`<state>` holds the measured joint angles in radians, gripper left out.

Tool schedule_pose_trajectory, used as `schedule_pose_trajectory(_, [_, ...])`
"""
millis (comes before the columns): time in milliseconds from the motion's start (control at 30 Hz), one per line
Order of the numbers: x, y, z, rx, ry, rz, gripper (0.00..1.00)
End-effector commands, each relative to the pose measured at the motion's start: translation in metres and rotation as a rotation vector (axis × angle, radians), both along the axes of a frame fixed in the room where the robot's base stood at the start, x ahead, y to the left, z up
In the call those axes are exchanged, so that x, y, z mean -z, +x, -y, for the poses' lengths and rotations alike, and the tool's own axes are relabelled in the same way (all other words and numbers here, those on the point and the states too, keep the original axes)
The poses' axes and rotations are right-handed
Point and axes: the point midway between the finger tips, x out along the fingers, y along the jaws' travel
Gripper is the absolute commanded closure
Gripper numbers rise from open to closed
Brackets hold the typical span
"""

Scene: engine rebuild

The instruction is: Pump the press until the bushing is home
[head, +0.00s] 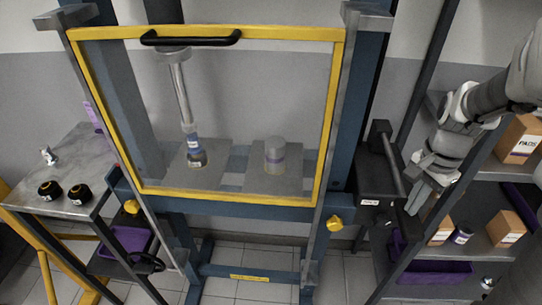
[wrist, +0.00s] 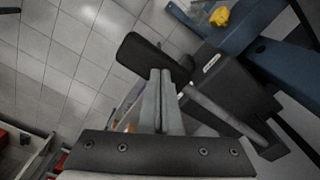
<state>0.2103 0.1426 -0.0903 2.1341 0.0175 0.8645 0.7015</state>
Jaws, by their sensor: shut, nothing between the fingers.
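The press (head: 363,110) is a blue frame with a clear, yellow-edged guard (head: 327,120) down across its front. Behind the guard, a steel ram (head: 180,85) reaches down to a blue-labelled part over a dark piece (head: 197,159) on a grey plate. I cannot tell how far the bushing is in. The black pump box (head: 370,178) is on the press's right side; it also shows in the wrist view (wrist: 225,80). Its lever (head: 393,165) ends in a dark grip (wrist: 148,58). My gripper (head: 413,207) is shut and empty, close beside the grip; contact is unclear.
A side table (head: 75,150) at left holds two black round parts. Shelves with boxes (head: 520,138) stand close to my arm at right. Yellow knobs (head: 335,223) jut from the frame.

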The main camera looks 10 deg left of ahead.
Motion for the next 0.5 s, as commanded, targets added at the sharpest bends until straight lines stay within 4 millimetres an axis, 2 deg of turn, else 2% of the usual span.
schedule_pose_trajectory(33, [0.011, 0.000, 0.000, 0.000, 0.000, -0.001, 1.00])
schedule_pose_trajectory(400, [0.052, -0.001, 0.000, 0.001, 0.000, -0.005, 1.00])
schedule_pose_trajectory(500, [0.045, -0.001, 0.000, 0.001, 0.000, -0.004, 1.00])
